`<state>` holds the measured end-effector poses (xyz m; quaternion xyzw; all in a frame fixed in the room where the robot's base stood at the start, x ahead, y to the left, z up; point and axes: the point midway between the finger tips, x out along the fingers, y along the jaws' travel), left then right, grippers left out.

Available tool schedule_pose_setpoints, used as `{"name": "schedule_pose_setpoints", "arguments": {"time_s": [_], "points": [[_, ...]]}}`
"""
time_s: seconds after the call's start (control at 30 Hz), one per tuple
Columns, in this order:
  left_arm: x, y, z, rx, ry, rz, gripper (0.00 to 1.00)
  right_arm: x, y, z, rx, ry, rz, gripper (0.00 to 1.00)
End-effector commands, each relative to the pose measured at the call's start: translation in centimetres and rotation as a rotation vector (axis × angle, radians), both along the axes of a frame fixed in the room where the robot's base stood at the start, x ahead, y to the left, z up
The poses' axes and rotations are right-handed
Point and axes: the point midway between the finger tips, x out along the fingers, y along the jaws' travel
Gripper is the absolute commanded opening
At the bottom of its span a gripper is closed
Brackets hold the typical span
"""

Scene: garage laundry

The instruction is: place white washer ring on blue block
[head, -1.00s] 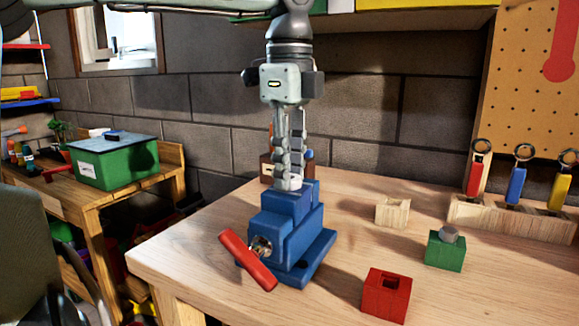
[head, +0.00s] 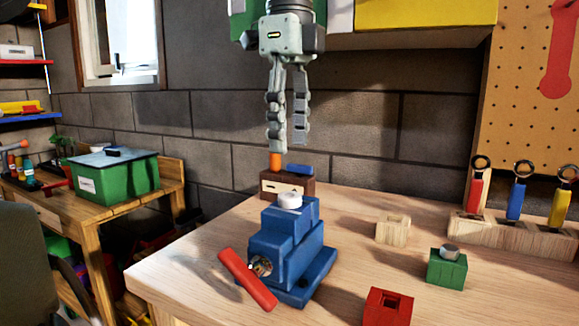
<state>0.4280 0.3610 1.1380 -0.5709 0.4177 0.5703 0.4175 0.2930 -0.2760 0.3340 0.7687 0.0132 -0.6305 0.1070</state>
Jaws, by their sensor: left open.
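The white washer ring (head: 290,201) lies on top of the blue block, a stepped blue vise-like body (head: 285,243) with a red handle bar, near the table's front left corner. My left gripper (head: 287,148) hangs fingers down above and behind the ring, open and empty, clear of it. The ring's underside and its exact seating are hidden. My right gripper does not show.
On the wooden table (head: 345,260) stand a natural wood block (head: 393,229), a green block (head: 447,268) with a grey piece on top, and a red block (head: 388,307). A brown box (head: 287,185) is behind the vise. A tool rack (head: 515,232) stands at right.

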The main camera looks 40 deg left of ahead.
Motion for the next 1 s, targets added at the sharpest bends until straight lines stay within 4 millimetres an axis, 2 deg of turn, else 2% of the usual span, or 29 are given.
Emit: {"name": "schedule_pose_setpoints", "arguments": {"time_s": [0.1, 0.3, 1.0], "points": [[0.1, 0.0, 2.1, 0.002, -0.002, 0.002, 0.49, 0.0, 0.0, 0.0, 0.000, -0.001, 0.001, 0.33], [0.0, 0.0, 3.7, 0.000, 0.000, 0.000, 0.49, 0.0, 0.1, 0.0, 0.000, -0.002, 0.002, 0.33], [0.0, 0.0, 3.8, 0.000, 0.001, -0.001, 0.49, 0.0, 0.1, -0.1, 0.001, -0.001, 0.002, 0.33]]}}
